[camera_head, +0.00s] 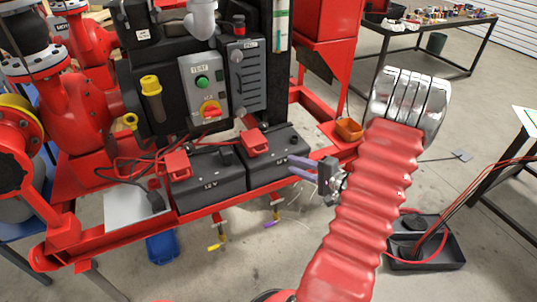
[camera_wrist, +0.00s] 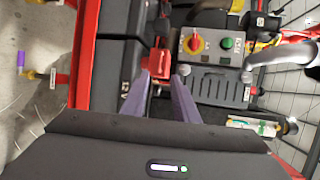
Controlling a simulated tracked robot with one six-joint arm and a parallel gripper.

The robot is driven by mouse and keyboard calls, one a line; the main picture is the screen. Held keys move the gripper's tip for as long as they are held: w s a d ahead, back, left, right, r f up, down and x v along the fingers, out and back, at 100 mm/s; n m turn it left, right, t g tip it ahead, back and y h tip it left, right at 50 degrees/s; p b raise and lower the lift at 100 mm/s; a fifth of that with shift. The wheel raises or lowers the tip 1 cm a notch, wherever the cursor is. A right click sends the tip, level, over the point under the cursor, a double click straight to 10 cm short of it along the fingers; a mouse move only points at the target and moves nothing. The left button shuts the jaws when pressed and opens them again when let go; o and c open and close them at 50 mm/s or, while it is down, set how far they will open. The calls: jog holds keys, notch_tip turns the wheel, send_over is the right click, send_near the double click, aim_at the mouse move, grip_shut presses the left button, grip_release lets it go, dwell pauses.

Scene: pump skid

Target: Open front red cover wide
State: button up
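Two red covers sit on top of two black 12 V batteries on the skid's red frame. The nearer cover to my gripper (camera_head: 254,141) is on the right battery (camera_head: 280,152); the other cover (camera_head: 177,164) is on the left battery (camera_head: 210,180). Both look closed down. My gripper (camera_head: 290,165) comes in from the right, its purple fingers apart and empty, over the right battery's right end, short of the cover. In the wrist view, a red cover (camera_wrist: 158,63) shows just beyond the fingertips (camera_wrist: 163,76), nearer the left finger. Contact is not visible.
A grey control box (camera_head: 205,88) with a green button and red-yellow switch stands behind the batteries. Red cables (camera_head: 135,163) run by the left battery.

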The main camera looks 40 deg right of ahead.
jog(key=shift+s+d+f, duration=0.1)
jog(key=shift+d, duration=0.15)
send_near(255, 142)
jog(key=f, duration=0.1)
jog(key=w+a+f, duration=0.1)
jog(key=w+f, duration=0.1)
jog(key=shift+w+a, duration=0.1)
jog(key=shift+a, duration=0.25)
dwell(0.3)
jog(key=shift+c, duration=0.3)
grip_shut()
jog(key=shift+f, duration=0.1)
dwell(0.9)
